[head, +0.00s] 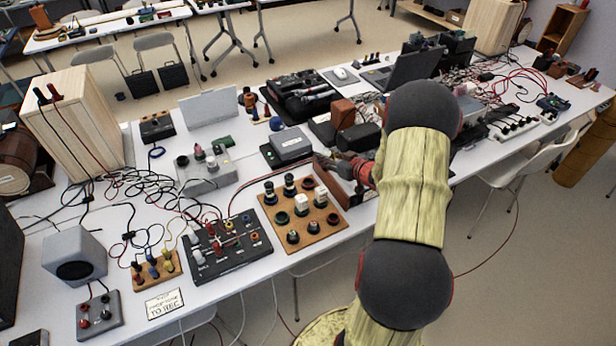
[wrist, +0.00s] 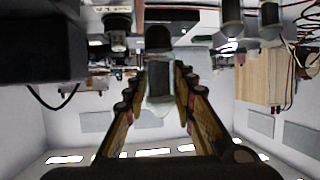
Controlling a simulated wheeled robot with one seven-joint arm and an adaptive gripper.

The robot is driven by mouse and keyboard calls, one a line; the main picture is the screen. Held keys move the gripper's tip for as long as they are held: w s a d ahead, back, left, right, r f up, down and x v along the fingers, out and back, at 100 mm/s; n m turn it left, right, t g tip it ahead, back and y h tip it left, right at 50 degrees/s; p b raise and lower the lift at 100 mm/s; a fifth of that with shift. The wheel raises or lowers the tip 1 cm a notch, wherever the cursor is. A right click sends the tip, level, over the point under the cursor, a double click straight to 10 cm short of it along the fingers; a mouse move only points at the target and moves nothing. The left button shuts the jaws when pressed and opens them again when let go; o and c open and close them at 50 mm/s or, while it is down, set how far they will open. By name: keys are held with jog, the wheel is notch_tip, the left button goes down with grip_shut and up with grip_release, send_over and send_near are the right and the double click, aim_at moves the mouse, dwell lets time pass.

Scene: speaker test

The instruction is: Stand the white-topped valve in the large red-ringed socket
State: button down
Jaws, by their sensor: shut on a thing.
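My gripper (head: 343,165) is at the far right edge of the brown socket board (head: 275,238), mostly hidden by my arm in the head view. In the wrist view my gripper (wrist: 160,88) is shut on a valve (wrist: 160,80) with a pale glassy body and a dark far end. Its top is in shadow, so I cannot tell its colour there. Two white blocky tops (head: 302,202) (head: 320,194) show on the board. A dark reddish ringed socket (head: 333,218) is at the board's right side, and a green-ringed socket (head: 282,217) is at its left.
Dark-topped valves (head: 269,188) stand at the board's far left. A black panel with knobs (head: 232,245) lies left of the board. A grey box (head: 290,143) stands behind it. Loose cables (head: 130,190) cover the table's left part.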

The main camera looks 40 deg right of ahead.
jog(key=shift+w+a+f+b, duration=0.65)
jog(key=shift+w+f, duration=0.25)
jog(key=shift+f, duration=0.7)
jog(key=shift+w+a+f+b, duration=0.55)
jog(key=shift+w+f+b, duration=0.3)
jog(key=shift+f, duration=0.75)
jog(key=shift+w+a+f+b, duration=0.6)
jog(key=shift+w+f, duration=0.4)
jog(key=shift+f, duration=0.6)
jog(key=shift+f, duration=0.1)
jog(key=shift+f, duration=0.25)
jog(key=c, duration=1.6)
grip_release()
jog(key=shift+o, duration=0.6)
